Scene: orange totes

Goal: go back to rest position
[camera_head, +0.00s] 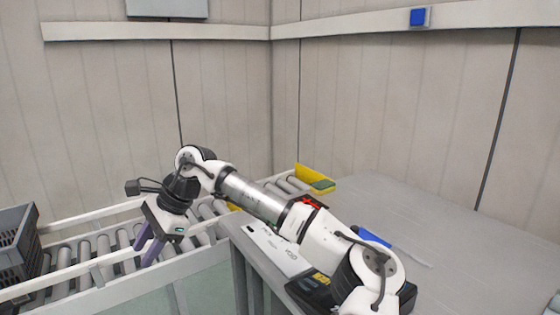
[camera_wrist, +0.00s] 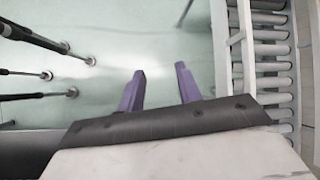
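My gripper (camera_head: 148,246) hangs at the end of my arm over the near edge of the roller conveyor in the head view, fingers pointing down. Its two purple fingers are spread apart with nothing between them. In the wrist view my gripper (camera_wrist: 160,78) shows the same open gap, with pale green floor below it. No tote is held.
The roller conveyor (camera_head: 100,245) runs behind my gripper; its rollers (camera_wrist: 270,67) also show at right in the wrist view. A grey crate (camera_head: 17,243) stands at far left. A grey table (camera_head: 460,235) lies right, with a blue item (camera_head: 374,237) on it. Walls close the back.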

